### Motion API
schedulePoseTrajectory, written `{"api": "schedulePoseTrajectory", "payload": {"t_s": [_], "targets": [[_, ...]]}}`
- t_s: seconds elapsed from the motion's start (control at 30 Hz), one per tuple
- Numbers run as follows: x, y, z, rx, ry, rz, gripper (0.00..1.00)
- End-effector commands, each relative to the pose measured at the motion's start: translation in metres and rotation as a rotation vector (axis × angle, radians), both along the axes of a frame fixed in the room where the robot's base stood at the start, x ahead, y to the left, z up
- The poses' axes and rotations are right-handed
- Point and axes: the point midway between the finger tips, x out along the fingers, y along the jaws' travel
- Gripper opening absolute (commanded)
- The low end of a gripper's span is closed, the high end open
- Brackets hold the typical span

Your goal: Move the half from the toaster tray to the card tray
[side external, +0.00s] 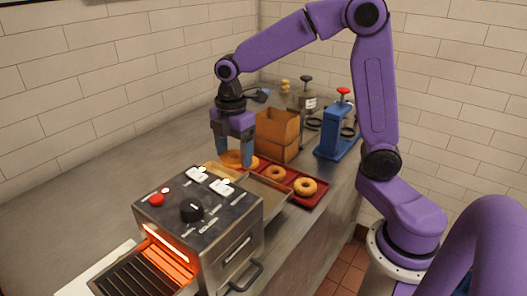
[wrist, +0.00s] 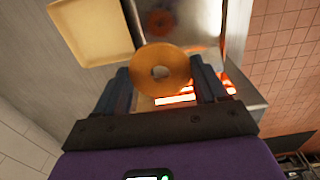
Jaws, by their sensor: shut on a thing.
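My gripper (side external: 233,157) is shut on a brown bagel half (side external: 231,160), with one finger on each side of its rim. The cream card tray (wrist: 92,28) lies at the upper left of the wrist view, apart from the half, and looks empty. In the side view only a tan edge (side external: 212,170) of it shows behind the toaster. The metal toaster tray (side external: 264,192) extends from the toaster's back.
The toaster (side external: 200,215) stands in front with glowing orange heaters. A red tray (side external: 318,196) with bagels is at its right. A brown card box (side external: 277,135) and a blue press (side external: 340,130) stand behind. The counter at left (side external: 120,165) is clear.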

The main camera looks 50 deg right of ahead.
Motion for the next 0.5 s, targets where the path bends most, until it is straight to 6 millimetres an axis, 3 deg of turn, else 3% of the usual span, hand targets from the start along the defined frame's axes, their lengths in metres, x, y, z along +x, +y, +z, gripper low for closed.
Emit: {"api": "schedulePoseTrajectory", "payload": {"t_s": [0.3, 0.5], "targets": [[0.082, -0.013, -0.052, -0.001, 0.003, -0.003, 0.43], [0.115, -0.025, -0.08, -0.001, 0.001, -0.002, 0.43]]}}
